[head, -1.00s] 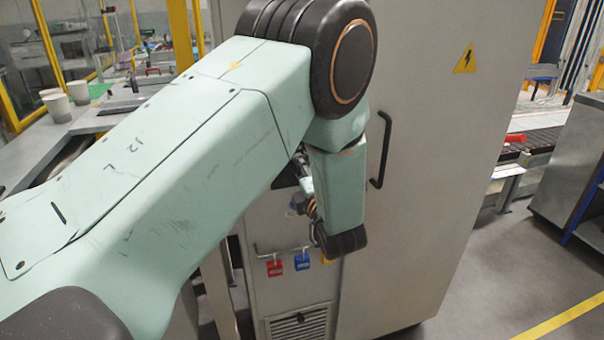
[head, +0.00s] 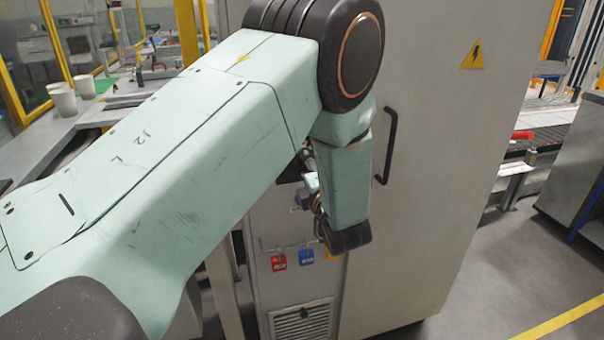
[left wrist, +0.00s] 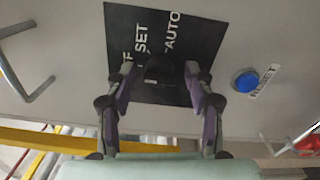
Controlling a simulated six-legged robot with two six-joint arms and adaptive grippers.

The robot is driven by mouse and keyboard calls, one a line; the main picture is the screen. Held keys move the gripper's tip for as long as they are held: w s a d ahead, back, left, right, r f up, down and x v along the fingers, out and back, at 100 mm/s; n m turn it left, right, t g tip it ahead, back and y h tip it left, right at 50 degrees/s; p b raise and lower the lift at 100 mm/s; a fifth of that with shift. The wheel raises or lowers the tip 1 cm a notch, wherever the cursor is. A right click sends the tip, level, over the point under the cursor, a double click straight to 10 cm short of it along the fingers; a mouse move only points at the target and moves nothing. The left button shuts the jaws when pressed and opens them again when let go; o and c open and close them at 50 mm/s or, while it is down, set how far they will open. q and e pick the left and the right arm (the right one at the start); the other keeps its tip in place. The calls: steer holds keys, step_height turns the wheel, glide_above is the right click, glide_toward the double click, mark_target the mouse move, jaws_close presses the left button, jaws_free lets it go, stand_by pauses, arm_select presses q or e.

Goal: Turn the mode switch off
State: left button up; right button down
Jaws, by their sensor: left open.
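The mode switch (left wrist: 160,68) shows in the left wrist view as a dark knob on a black plate (left wrist: 150,25). The plate carries white lettering with SET, AUTO and a partly covered word ending in F. My left gripper (left wrist: 158,76) is open, with one finger on each side of the knob in the picture. I cannot tell whether the fingers touch it. In the head view my left arm hides the switch and most of the gripper. My right gripper is in neither view.
A blue button (left wrist: 246,81) labelled RESET sits beside the plate. Red (head: 279,262) and blue (head: 307,257) tags hang on a rail below. The grey cabinet (head: 440,150) has a black handle (head: 388,145) and a yellow warning sign. Floor is clear at right.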

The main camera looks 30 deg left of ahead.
arm_select(q)
steer(key=s+d+m+p, duration=0.3)
steer(key=m+p, duration=0.1)
steer(key=m, duration=0.6)
steer(key=s+d+m+p, duration=0.25)
steer(key=m+p, duration=0.25)
steer(key=m, duration=0.5)
steer(key=s+f+m+g+h+b, duration=0.1)
steer(key=s+f+m+h+b, duration=0.15)
steer(key=f, duration=0.55)
steer(key=s+f+m+g+h+b, duration=0.1)
steer(key=s+f+m+h+b, duration=0.15)
steer(key=f, duration=0.55)
steer(key=s+d+f+m+g+h+b, duration=0.2)
steer(key=s+d+f+g+h+b, duration=0.1)
steer(key=s+f, duration=0.9)
steer(key=shift+s+g+h+b, duration=0.3)
steer(key=shift+s+g+h, duration=0.4)
steer(key=shift+s+h, duration=0.4)
steer(key=shift+w, duration=0.15)
